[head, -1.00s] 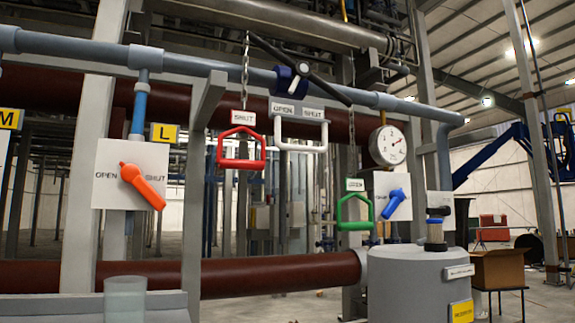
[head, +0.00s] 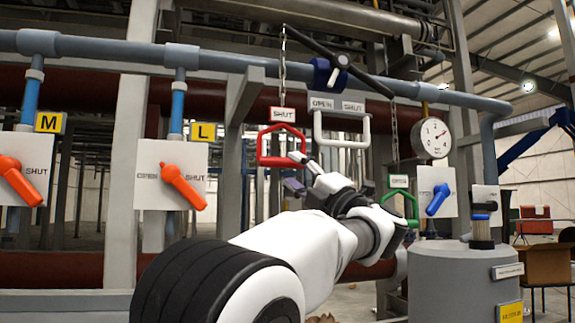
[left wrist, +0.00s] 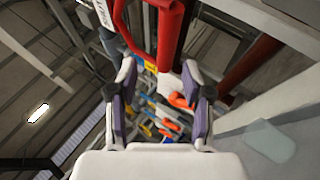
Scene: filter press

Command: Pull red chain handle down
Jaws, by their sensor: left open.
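The red chain handle (head: 262,148) hangs in the head view from a chain (head: 283,65), below a tag reading SHUT (head: 283,114). My left gripper (head: 296,173) is open, its fingers near the handle's lower right corner. In the left wrist view a red bar of the handle (left wrist: 170,38) stands just beyond and above the open fingers (left wrist: 158,82). I see no grip on it, and cannot tell whether a finger touches it. My right gripper is in neither view.
A white handle (head: 342,143) hangs just right of the red one. A green handle (head: 413,208) is lower right, partly behind my arm. Orange valve levers (head: 183,186) are at left, a blue lever (head: 437,199) and a gauge (head: 430,138) at right.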

